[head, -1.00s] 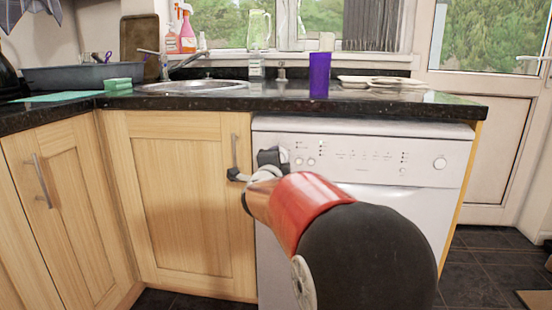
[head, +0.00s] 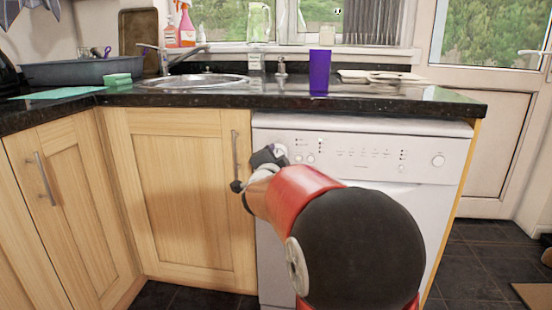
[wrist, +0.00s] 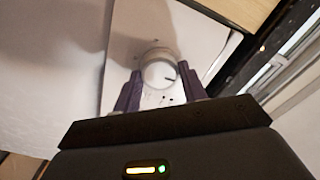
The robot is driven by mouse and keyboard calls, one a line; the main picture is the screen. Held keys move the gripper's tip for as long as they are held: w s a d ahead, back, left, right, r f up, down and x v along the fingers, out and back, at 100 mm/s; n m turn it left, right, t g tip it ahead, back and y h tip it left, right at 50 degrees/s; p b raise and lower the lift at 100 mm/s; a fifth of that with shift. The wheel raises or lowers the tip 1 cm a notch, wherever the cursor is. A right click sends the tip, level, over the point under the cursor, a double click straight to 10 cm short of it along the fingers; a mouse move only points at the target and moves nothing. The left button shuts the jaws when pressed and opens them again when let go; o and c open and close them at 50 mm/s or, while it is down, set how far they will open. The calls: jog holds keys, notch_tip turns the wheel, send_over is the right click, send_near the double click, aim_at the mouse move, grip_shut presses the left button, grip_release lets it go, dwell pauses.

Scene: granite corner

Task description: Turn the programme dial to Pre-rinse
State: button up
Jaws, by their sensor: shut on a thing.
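The white dishwasher (head: 375,150) stands under the worktop, with its control panel facing me. Its round white programme dial (wrist: 159,73) shows between my finger tips in the wrist view, with a short dark mark towards its lower right. In the head view the dial (head: 282,150) is partly hidden at the left end of the panel. My gripper (head: 270,156) is shut on the dial, with one dark finger on each side; it also shows in the wrist view (wrist: 160,82). The programme labels are too small to read.
A cupboard handle (head: 235,160) is close left of my gripper. The black worktop (head: 215,98) overhangs the panel and bears a purple cup (head: 319,72). A round knob (head: 438,160) is at the panel's right.

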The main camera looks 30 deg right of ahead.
jog(key=o, duration=1)
jog(key=shift+v, duration=3.9)
jog(key=shift+a, duration=0.1)
jog(key=s+a+f+n+g+y+p, duration=0.1)
jog(key=s+a+n+g+y+p, duration=0.25)
jog(key=s+a+n+y, duration=0.9)
jog(key=s+f+n+g, duration=0.1)
jog(key=s+f+g, duration=0.1)
jog(key=s, duration=0.3)
jog(key=s+f+n+g+h+p, duration=0.1)
jog(key=s+f+n+g, duration=0.1)
jog(key=s, duration=0.3)
jog(key=s+f+n+g+h+p, duration=0.1)
jog(key=s+f+n+g, duration=0.1)
jog(key=s, duration=0.4)
jog(key=shift+a+f+h, duration=0.25)
jog(key=shift+a+f, duration=0.1)
jog(key=shift+a, duration=0.05)
